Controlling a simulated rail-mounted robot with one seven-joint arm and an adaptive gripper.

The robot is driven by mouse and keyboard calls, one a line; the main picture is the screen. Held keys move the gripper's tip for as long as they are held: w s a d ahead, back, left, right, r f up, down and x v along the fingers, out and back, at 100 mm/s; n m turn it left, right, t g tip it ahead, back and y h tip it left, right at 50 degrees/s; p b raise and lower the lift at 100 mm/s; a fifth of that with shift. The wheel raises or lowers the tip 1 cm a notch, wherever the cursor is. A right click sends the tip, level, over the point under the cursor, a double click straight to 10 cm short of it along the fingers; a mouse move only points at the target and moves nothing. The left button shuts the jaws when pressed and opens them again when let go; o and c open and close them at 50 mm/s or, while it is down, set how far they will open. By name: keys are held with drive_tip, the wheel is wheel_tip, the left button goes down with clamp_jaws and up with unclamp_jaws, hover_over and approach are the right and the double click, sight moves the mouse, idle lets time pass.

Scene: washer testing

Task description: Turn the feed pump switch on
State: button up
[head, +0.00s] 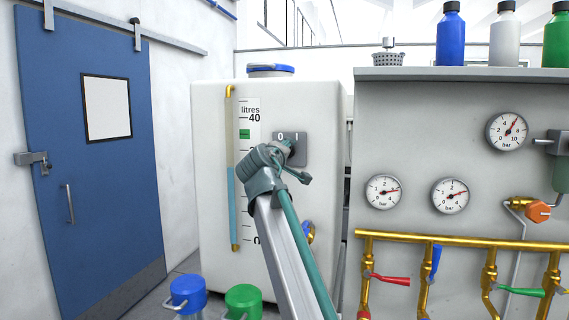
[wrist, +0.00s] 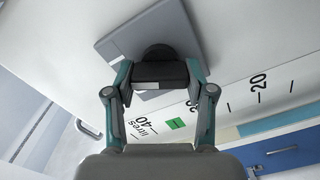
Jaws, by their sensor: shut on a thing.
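The feed pump switch is a grey plate (head: 302,137) marked 0 and I on the front of a white tank (head: 210,120). In the wrist view the plate (wrist: 115,45) carries a black knob (wrist: 160,75). My gripper (head: 288,152) is in front of the plate in the head view and hides the knob there. In the wrist view my gripper (wrist: 160,77) has its two fingers against the knob's sides, shut on it. Which mark the knob points to cannot be told.
A level tube (head: 231,190) and litre scale run down the tank left of the switch. To the right stands a grey panel (head: 410,120) with gauges, brass pipes (head: 400,237) and coloured valve levers. Blue (head: 187,290) and green (head: 243,297) capped containers stand low in front.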

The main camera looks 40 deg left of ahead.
drive_tip(key=shift+m, duration=0.4)
drive_tip(key=o, duration=1.2)
drive_tip(key=shift+c, duration=0.2)
drive_tip(key=v, duration=1.2)
